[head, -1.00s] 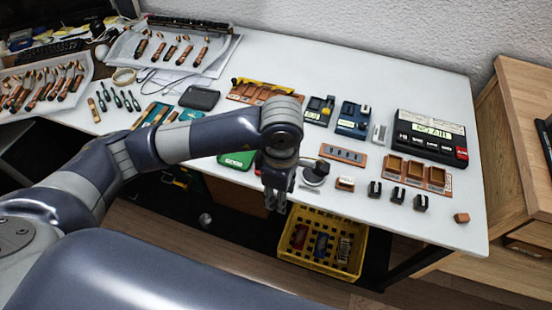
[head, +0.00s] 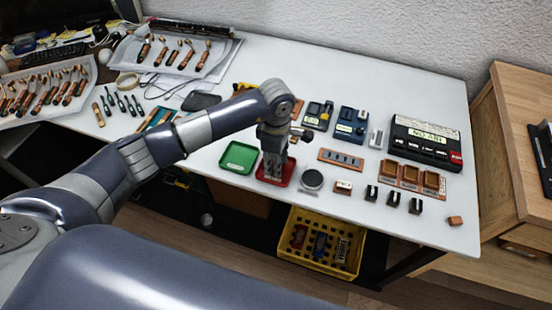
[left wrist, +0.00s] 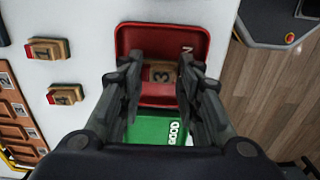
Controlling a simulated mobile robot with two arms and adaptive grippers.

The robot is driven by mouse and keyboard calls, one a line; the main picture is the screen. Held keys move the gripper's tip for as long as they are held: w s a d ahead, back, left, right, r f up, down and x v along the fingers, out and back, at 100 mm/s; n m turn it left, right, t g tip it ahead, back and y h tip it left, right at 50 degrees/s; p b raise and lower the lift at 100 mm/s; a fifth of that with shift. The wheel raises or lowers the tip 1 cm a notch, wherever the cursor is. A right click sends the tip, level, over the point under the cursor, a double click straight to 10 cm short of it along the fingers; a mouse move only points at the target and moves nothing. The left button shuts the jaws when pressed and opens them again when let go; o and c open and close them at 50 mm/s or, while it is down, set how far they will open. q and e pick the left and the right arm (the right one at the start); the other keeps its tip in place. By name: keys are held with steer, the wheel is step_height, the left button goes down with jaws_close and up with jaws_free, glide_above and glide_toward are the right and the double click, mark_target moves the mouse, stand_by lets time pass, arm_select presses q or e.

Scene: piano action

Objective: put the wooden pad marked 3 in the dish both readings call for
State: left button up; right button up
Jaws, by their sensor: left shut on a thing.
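The wooden pad marked 3 (left wrist: 162,73) is between the fingers of my left gripper (left wrist: 160,80), which is shut on it. In the left wrist view the pad is over the red dish (left wrist: 160,38); I cannot tell if it touches the dish floor. In the head view my left gripper (head: 273,178) points down at the red dish (head: 288,177) near the table's front edge. The green dish (head: 239,157) lies just left of it. In the left wrist view the green dish (left wrist: 150,131) reads GOOD. The red dish's label is mostly hidden. My right gripper is not in view.
Farther right are a wooden holder (head: 412,177) and a black device (head: 427,140) labelled NO AIR. A yellow crate (head: 320,240) sits below the table edge.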

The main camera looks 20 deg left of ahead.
arm_select(q)
steer(key=shift+f, duration=0.15)
steer(key=o, duration=1.1)
steer(key=shift+c, duration=0.2)
step_height(320, 180, up, 12)
steer(key=b, duration=0.2)
